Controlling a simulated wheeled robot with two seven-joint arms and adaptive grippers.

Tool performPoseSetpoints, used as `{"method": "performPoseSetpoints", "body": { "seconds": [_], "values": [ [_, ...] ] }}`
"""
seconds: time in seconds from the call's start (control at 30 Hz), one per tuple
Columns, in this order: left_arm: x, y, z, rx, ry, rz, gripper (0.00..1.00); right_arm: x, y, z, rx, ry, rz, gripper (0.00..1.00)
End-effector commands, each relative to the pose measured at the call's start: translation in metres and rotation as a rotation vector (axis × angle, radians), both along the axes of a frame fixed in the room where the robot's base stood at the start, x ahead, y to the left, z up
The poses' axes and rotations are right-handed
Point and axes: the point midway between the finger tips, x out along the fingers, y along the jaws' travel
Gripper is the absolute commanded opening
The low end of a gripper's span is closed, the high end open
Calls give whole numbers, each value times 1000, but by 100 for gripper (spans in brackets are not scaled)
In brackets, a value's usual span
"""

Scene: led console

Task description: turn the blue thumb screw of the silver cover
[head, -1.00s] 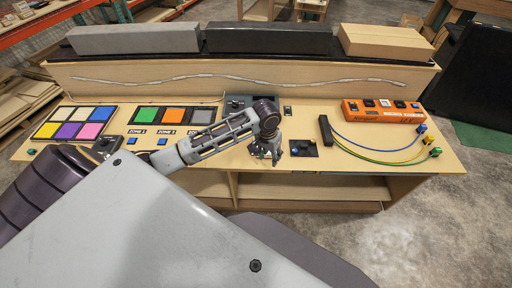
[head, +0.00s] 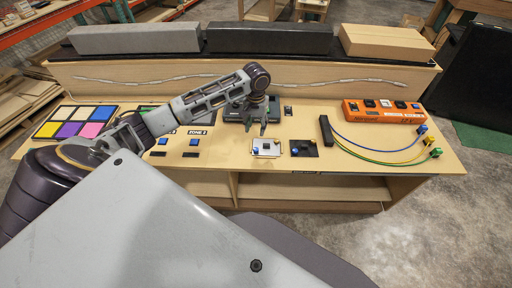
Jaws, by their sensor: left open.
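The silver cover (head: 266,141) is a small light plate lying on the console's wooden top (head: 350,170), near the middle. A small blue spot, which looks like its thumb screw (head: 256,150), shows at its left side. A dark knob-like part (head: 267,146) is at its middle. My left gripper (head: 255,130) points down just behind and slightly left of the silver cover. Its fingers are apart with nothing seen between them, and it looks clear of the screw. My right gripper is not in view.
A black plate (head: 304,154) with a blue part lies just right of the silver cover. Further right are a black block (head: 326,130) with cables and an orange power strip (head: 383,111). A dark device (head: 232,113) sits behind my gripper. The front strip of the top is clear.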

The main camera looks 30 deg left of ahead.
Motion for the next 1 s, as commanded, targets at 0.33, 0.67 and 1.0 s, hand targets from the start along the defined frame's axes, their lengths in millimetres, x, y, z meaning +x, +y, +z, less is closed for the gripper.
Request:
{"method": "performPoseSetpoints", "body": {
  "seconds": [0.33,0.67,1.0],
  "values": [
    [0,-1,-9,-1,-1,-1,44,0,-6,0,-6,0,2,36],
    [0,-1,-46,0,2,-1,44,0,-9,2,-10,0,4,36],
    [0,-1,-91,0,1,-1,44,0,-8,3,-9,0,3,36]
  ]
}}
